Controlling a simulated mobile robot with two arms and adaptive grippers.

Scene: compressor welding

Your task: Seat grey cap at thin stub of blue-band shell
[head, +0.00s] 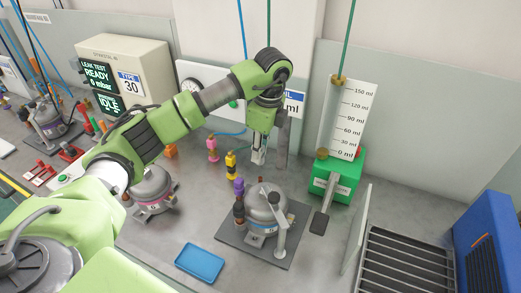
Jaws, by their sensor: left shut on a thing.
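My left gripper (259,153) is pointed down at the back of the bench, behind the shell on the plate. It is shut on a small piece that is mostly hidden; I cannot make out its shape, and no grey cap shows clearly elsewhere. A grey compressor shell (266,205) with a blue band (262,229) stands upright on a dark square plate, in front of and below the gripper, apart from it. Its stubs are too small to tell apart. My right gripper is not in view.
A purple piece (238,187), a yellow-black one (231,166) and a pink one (212,149) stand near the shell. A green-based measuring column (339,178) is at right. A blue tray (200,263) lies in front. Another shell (152,188) stands left.

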